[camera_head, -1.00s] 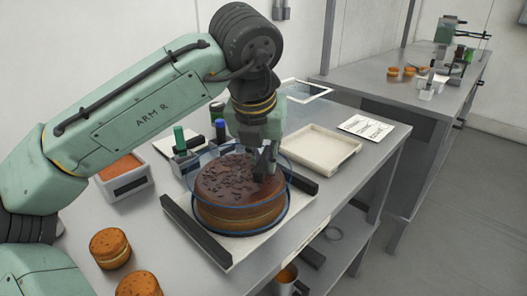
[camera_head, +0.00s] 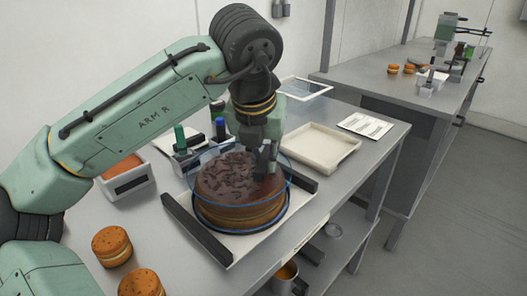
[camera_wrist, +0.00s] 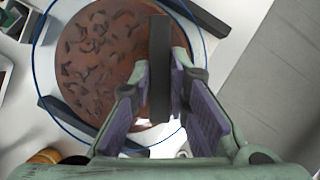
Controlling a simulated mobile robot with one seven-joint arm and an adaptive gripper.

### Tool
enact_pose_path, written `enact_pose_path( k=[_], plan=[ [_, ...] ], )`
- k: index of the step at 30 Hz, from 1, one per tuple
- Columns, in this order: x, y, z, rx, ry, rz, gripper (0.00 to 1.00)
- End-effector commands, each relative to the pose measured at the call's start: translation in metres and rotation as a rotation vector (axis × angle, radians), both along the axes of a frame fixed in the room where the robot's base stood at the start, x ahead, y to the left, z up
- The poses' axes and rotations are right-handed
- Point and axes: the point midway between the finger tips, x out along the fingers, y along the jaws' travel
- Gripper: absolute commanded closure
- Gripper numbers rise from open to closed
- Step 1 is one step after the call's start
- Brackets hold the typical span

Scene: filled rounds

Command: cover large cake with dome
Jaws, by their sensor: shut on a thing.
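The large chocolate-topped cake (camera_head: 225,185) sits on a white board with dark side rails in the head view. The clear dome, known by its blue rim (camera_head: 243,234), is around the cake, its lower rim low near the cake's base. I cannot tell whether the rim touches the board. My gripper (camera_head: 264,160) is above the right part of the cake top. In the wrist view my gripper (camera_wrist: 161,75) is shut on the dome's dark bar handle (camera_wrist: 159,35), with the cake (camera_wrist: 98,60) below and the blue rim encircling it.
Two small orange-brown cakes (camera_head: 112,246) stand at the front left. An orange-filled bin (camera_head: 125,178), upright bottles (camera_head: 181,140) and an empty cream tray (camera_head: 320,146) surround the board. The aisle at right is clear; another bench (camera_head: 415,75) stands at the back.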

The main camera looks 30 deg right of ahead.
Motion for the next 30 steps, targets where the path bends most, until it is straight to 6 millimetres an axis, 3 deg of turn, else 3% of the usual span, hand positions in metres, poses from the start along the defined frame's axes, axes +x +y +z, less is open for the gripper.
enact_pose_path(
  k=[26,27,30],
  plan=[
    [-0.0001,-0.0002,-0.0049,-0.001,0.001,0.001,1.00],
    [0.0000,-0.0001,-0.0048,0.000,0.000,0.001,0.81],
    [0.0000,0.0000,-0.0049,0.000,0.000,0.001,0.75]
  ],
)
